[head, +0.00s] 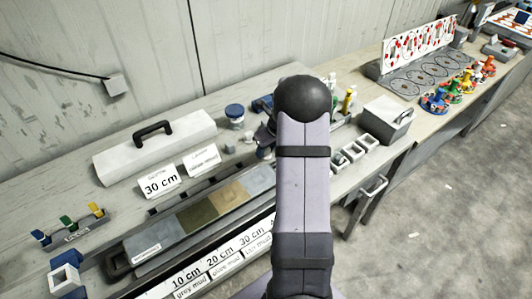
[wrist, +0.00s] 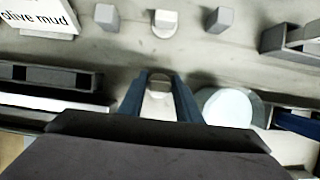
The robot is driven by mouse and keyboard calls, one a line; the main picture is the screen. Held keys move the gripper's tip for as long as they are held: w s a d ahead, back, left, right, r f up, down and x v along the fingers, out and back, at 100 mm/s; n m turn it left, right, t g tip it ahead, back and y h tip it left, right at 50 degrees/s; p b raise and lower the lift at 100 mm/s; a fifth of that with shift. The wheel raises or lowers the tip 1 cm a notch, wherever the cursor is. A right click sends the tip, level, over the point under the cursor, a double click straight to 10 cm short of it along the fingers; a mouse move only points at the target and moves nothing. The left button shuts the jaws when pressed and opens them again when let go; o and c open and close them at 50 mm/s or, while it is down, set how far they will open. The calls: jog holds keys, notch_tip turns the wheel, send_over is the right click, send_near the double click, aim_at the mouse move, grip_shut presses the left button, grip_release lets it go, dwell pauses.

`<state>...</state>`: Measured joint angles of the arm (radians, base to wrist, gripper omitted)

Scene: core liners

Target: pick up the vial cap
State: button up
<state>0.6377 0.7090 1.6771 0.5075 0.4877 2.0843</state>
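My gripper (wrist: 163,78) shows in the wrist view as two blue fingers, some way apart. A small pale thing (wrist: 158,84) with a greyish top lies between them and nearly fills the gap. I cannot tell if the fingers press on it, or if it is the vial cap. A small white piece (wrist: 165,22) with a rounded front stands on the bench beyond the fingertips. A round white disc (wrist: 228,107) lies right of the fingers. In the head view my own arm covers most of the gripper.
Grey blocks (wrist: 105,16) and (wrist: 220,20) flank the white piece. A blue-lidded jar (head: 235,113) stands near a white case with a black handle (head: 155,145). A long core tray (head: 155,241) lies in front. A grey box (head: 386,112) stands to the right.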

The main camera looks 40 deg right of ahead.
jog(key=shift+r, duration=0.1)
dwell(0.4)
notch_tip(320, 180, up, 10)
jog(key=shift+f+b, duration=0.1)
jog(key=shift+b, duration=0.5)
jog(key=shift+c, duration=0.3)
jog(key=s+d+r+m+h+p, duration=0.1)
jog(key=s+d+r+m+p, duration=0.2)
jog(key=s+d+r+p, duration=0.6)
jog(key=s+f+n+p, duration=0.2)
jog(key=s+f, duration=0.3)
jog(key=s, duration=0.3)
jog(key=shift+s+f+n+y, duration=0.15)
jog(key=shift+s+n+y, duration=0.05)
jog(key=shift+n+y, duration=0.25)
